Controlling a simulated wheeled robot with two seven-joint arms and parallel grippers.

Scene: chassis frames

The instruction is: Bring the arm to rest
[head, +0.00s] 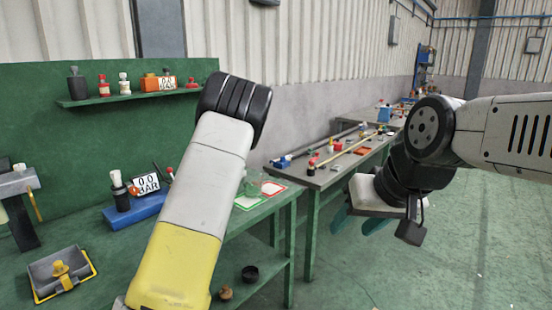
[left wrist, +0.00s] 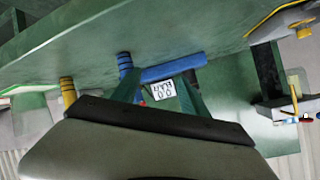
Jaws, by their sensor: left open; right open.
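My left arm (head: 190,210) rises from the bottom of the head view, with a yellow and white link and a black joint at the top. Its gripper is not seen in the head view. In the left wrist view my left gripper (left wrist: 160,92) shows two green fingers apart, with nothing held between them. A white sign with black figures (left wrist: 162,90) and a blue block (left wrist: 173,68) show beyond the fingers. My right gripper (head: 358,224) hangs at the right of the head view, over the floor. Its teal fingers are apart and hold nothing visible.
A green bench (head: 90,268) at left carries a grey tray with a yellow knob (head: 60,270) and a blue block (head: 135,208) with a gauge sign. A shelf (head: 130,96) holds small bottles. A second table (head: 320,178) stands behind. Green floor (head: 450,260) is clear at right.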

